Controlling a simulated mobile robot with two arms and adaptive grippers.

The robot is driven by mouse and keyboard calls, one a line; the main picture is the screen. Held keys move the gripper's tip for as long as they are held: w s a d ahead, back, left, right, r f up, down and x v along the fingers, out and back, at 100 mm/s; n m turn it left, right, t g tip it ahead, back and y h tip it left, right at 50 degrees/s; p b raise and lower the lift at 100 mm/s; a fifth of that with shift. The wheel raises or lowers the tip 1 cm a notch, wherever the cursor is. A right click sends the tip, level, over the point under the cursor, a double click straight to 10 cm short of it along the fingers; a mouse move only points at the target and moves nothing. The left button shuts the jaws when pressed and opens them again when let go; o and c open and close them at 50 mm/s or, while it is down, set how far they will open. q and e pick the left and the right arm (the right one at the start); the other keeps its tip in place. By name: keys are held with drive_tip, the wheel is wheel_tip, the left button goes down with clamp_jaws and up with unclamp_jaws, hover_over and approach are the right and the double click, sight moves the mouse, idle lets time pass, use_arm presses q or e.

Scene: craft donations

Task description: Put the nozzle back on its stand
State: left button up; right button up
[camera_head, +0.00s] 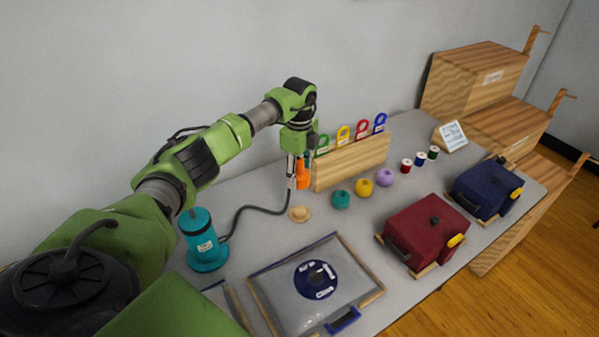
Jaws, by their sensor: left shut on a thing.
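An orange nozzle (302,176) is held by my left gripper (297,170), which points down in front of the left end of the wooden rack. A dark hose (250,208) runs from the nozzle to a teal canister (204,243) at the left of the table. A small round tan piece (300,214), which looks like the stand, sits on the table a little below the nozzle in the picture. The nozzle is apart from it. The gripper's fingers partly hide the nozzle. My right gripper is out of view.
The wooden rack (350,165) holds several coloured-handled tools. Yarn balls (364,187) and thread spools (420,159) sit in front. A clear-lidded case (274,296), a red case (424,228) and a blue case (484,187) line the near side. Wooden crates (475,80) stand at right.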

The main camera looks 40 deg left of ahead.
use_arm(q)
drive_tip(key=b, duration=0.6)
hover_over(299, 210)
drive_tip(key=shift+f, duration=5.55)
drive_tip(key=shift+f+b, duration=0.75)
drive_tip(key=shift+f, duration=0.6)
drive_tip(key=o, duration=1.3)
wheel_tip(299, 210, up, 12)
drive_tip(key=shift+d, duration=0.1)
